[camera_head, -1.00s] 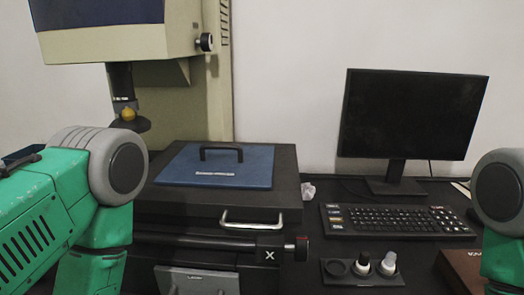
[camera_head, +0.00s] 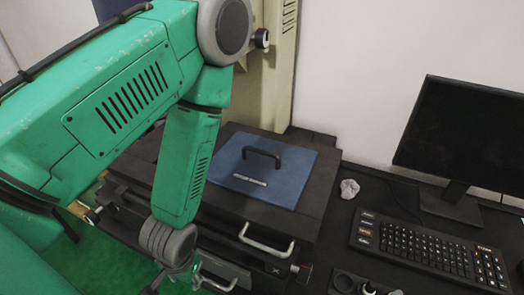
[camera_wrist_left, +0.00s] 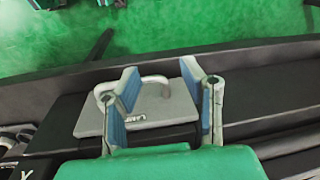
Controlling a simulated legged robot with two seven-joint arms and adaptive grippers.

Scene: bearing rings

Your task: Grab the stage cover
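The blue plate with a black arched handle (camera_head: 283,179), which looks like the stage cover, lies flat on the dark machine stage in the head view. My left gripper (camera_head: 188,280) is low in front of the machine, left of and below this plate and apart from it. In the left wrist view my left gripper (camera_wrist_left: 160,75) is open, its two blue-padded fingers spread. A grey plate with a pale handle (camera_wrist_left: 92,120) shows beyond and between the fingers; contact cannot be told. The blue plate is not seen in the wrist view. My right gripper is out of view.
The machine has a silver front handle (camera_head: 265,241) below the stage. A monitor (camera_head: 462,140), a keyboard (camera_head: 430,247) and crumpled paper (camera_head: 349,188) are on the desk to the right. A holder with small bottles (camera_head: 345,284) is at the lower edge. Green floor (camera_head: 110,262) shows at left.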

